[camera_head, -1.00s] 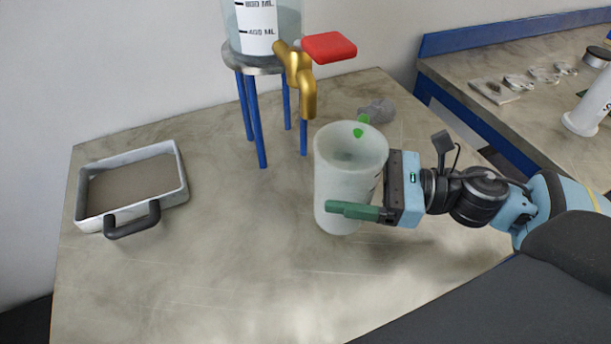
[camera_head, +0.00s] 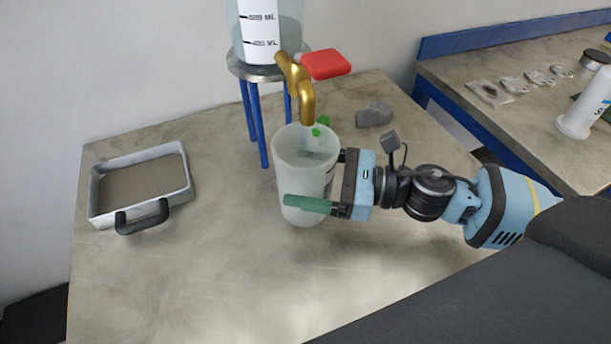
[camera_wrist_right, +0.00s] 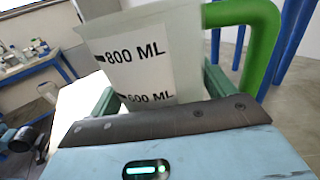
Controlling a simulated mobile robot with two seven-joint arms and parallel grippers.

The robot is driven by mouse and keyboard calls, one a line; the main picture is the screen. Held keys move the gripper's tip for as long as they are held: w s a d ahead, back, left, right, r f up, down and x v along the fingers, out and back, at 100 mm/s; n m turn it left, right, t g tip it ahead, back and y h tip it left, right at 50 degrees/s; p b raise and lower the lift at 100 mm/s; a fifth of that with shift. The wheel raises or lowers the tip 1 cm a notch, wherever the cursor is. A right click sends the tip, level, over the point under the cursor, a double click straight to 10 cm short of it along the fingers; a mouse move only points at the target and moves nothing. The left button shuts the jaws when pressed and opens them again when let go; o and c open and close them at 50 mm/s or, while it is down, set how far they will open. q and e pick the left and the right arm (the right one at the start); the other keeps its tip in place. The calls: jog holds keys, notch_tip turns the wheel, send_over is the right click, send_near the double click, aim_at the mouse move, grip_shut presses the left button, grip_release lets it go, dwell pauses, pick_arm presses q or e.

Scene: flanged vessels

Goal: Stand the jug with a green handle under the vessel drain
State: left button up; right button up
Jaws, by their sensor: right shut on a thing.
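The jug (camera_head: 300,172) is a whitish translucent cup, roughly upright, with a green handle (camera_head: 322,122) on its far side. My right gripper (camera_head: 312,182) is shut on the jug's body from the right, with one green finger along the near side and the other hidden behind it. In the right wrist view the jug (camera_wrist_right: 150,55) shows volume marks between the green fingers, with the handle (camera_wrist_right: 262,35) at right. The vessel (camera_head: 288,25) has a brass drain tap (camera_head: 299,85) with a red lever (camera_head: 325,64). The spout end appears just above the jug's far rim. I cannot tell whether the jug touches the table.
The vessel stands on a round stool (camera_head: 250,72) with blue legs, close behind the jug. A grey tray (camera_head: 190,190) with a dark handle lies at left. A small grey object (camera_head: 374,115) lies behind right. The table's front middle is clear.

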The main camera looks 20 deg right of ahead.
jog(key=shift+w+a+r, duration=0.2)
jog(key=shift+a, duration=0.2)
jog(key=shift+s+d+f, duration=0.1)
jog(key=shift+f, duration=0.8)
jog(key=shift+f, duration=0.2)
jog(key=o, duration=1)
